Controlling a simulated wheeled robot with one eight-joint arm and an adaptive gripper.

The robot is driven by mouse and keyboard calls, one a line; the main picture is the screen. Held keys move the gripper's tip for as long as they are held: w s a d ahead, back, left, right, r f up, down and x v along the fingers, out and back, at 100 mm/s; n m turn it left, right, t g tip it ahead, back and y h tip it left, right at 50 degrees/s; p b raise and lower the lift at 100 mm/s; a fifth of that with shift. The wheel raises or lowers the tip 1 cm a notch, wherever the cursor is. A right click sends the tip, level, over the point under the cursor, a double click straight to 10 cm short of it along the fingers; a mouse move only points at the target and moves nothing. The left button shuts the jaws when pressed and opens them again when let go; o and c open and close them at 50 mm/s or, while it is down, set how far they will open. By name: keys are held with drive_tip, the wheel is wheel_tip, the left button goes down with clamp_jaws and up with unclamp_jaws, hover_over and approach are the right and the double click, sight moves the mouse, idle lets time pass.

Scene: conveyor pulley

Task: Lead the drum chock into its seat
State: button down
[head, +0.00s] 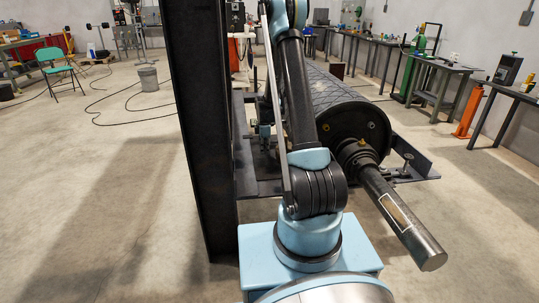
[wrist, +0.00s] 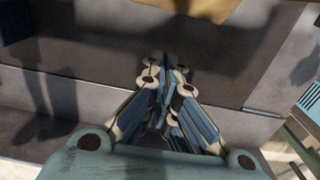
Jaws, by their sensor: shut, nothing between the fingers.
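A large dark drum (head: 335,90) with a patterned surface lies on a dark steel frame (head: 415,172) in the head view. A thick shaft (head: 405,225) sticks out of its near end toward the lower right. A dark bearing-like block (head: 358,155) sits around the shaft at the drum end; I cannot tell whether this is the chock. In the wrist view my gripper (wrist: 165,60) has its fingertips together with nothing between them, over dark plates. A tan piece (wrist: 205,8) shows at the top edge, apart from the fingertips in the picture; I cannot tell what it is.
A tall dark steel column (head: 200,120) stands close to the left of my arm. A green chair (head: 57,70) and a bucket (head: 148,78) stand at left. The left floor is mostly clear.

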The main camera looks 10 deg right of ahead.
wheel_tip(320, 180, up, 7)
drive_tip(key=s+d+r+m+t, duration=0.1)
drive_tip(key=s+r+m, duration=0.3)
drive_tip(key=s+r, duration=0.5)
drive_tip(key=s+d+r+m, duration=0.2)
drive_tip(key=s+r+m, duration=0.2)
drive_tip(key=s+r, duration=0.6)
drive_tip(key=s+f+m, duration=0.2)
drive_tip(key=s+m, duration=0.1)
drive_tip(key=s, duration=0.5)
drive_tip(key=s+d+f+m, duration=0.1)
drive_tip(key=s+f+m, duration=0.1)
drive_tip(key=s, duration=0.6)
drive_tip(key=s+f+m+t, duration=0.1)
drive_tip(key=s+f+m, duration=0.2)
drive_tip(key=s, duration=0.6)
drive_tip(key=shift+d+m, duration=0.25)
drive_tip(key=shift+m, duration=0.65)
drive_tip(key=shift+f, duration=0.1)
drive_tip(key=shift+w+f, duration=0.2)
drive_tip(key=shift+w, duration=0.15)
